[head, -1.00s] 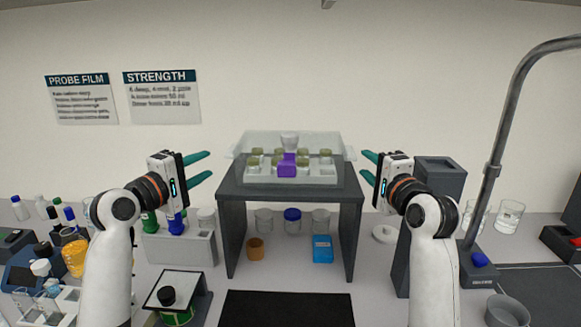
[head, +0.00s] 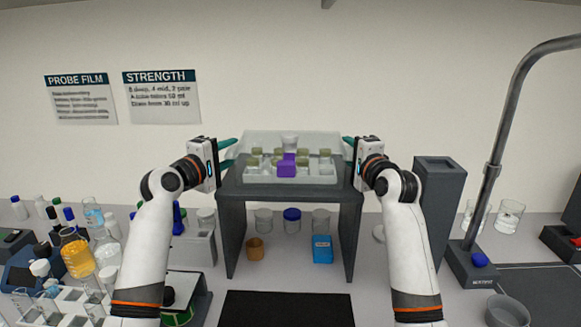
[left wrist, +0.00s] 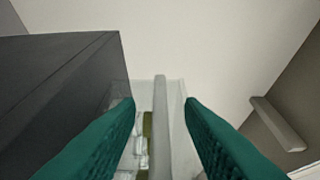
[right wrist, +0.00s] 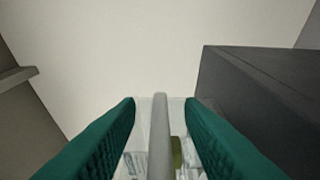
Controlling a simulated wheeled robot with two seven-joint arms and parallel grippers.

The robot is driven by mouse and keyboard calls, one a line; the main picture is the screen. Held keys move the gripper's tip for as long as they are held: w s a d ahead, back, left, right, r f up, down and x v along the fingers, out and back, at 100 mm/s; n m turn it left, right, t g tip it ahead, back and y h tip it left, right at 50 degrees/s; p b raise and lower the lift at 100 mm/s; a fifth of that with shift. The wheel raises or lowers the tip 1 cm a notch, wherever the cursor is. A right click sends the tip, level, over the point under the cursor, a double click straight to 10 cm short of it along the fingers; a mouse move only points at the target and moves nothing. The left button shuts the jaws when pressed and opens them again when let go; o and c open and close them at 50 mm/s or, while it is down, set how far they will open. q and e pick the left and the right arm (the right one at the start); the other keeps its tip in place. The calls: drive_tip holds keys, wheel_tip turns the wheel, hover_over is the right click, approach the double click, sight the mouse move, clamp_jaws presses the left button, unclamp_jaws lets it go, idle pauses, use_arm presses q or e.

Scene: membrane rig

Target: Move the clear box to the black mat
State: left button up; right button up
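The clear box (head: 262,142) stands on a dark grey raised stand, holding several small jars and purple blocks. The black mat (head: 288,308) lies flat on the table in front of the stand. My left gripper (head: 232,150) is at the box's left side and my right gripper (head: 348,148) is at its right side. In the left wrist view the open teal fingers (left wrist: 160,105) have a grey bar-like edge of the box between them. The right wrist view shows the same, with open fingers (right wrist: 160,102) either side of an edge. Contact cannot be made out.
The dark stand (head: 230,190) has jars, an orange cup (head: 255,248) and a blue box (head: 322,249) beneath it. Glassware and racks crowd the left. A tall grey block (head: 438,200) and a metal pole (head: 492,180) stand at right. The mat is bare.

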use_arm(q)
clamp_jaws()
use_arm(e)
clamp_jaws()
use_arm(q)
drive_tip(key=shift+r, duration=0.1)
use_arm(e)
drive_tip(key=shift+r, duration=0.1)
